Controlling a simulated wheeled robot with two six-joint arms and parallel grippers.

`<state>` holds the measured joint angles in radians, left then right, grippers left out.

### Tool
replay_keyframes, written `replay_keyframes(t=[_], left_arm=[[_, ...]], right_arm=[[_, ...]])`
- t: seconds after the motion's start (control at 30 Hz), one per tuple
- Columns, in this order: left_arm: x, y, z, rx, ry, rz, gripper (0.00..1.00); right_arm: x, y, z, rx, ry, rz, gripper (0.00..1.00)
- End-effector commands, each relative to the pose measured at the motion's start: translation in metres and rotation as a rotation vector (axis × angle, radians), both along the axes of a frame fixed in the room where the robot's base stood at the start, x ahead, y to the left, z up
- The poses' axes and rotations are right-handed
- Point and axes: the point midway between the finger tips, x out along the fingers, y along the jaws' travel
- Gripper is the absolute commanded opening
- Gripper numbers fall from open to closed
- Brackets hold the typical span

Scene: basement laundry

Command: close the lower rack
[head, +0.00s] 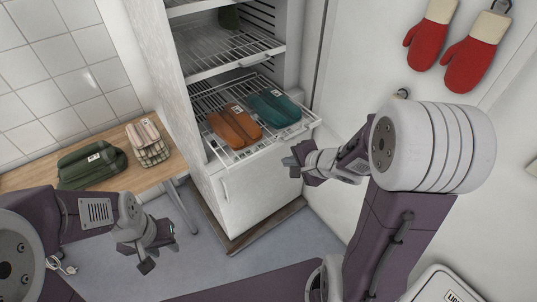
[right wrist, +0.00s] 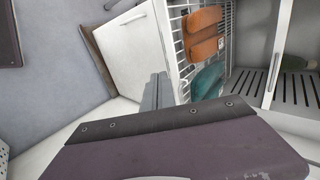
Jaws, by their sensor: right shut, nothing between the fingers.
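The lower rack (head: 210,104) is a white wire shelf that sticks out of the front of a tall white cabinet. An orange bundle (head: 235,126) and a teal bundle (head: 273,107) lie on it; the right wrist view shows the rack's wire side (right wrist: 178,42). My right gripper (head: 291,162) is shut and empty, just in front of the rack's front right part. In the right wrist view its fingers (right wrist: 157,90) appear close to the rack's front edge; I cannot tell whether they touch. My left gripper (head: 160,257) appears open and empty, low at the left, away from the rack.
An upper wire rack (head: 225,50) is inside the cabinet. A white lower door (head: 245,185) with a handle is below the lower rack. A wooden table (head: 40,178) with green and checked bundles stands at the left. Red oven mitts (head: 470,62) hang at the right.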

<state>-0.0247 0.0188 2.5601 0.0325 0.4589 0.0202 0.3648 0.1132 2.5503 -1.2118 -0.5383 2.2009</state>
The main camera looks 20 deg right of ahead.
Motion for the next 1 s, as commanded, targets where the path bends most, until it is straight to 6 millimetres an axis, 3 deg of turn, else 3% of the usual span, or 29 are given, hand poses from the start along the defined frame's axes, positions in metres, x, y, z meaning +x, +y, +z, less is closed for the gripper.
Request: replay_keyframes(t=[0.13,0.37,0.43,0.7,1.0], left_arm=[[0.000,0.000,0.013,0.000,0.000,0.000,0.36],[0.000,0.000,0.052,0.000,0.000,0.000,0.36],[0.000,0.000,0.033,0.000,-0.001,0.000,0.36],[0.000,0.000,0.020,0.000,0.000,0.000,0.36],[0.000,0.000,0.028,0.000,0.000,0.000,0.36]], right_arm=[[0.003,0.004,0.001,0.010,0.006,0.007,0.00],[0.016,0.008,-0.011,0.003,0.011,0.001,0.00],[0.029,0.012,-0.034,-0.002,0.002,0.005,0.00],[0.069,0.027,-0.072,-0.002,0.002,0.004,0.00],[0.104,0.039,-0.068,-0.003,-0.001,0.003,0.00]])
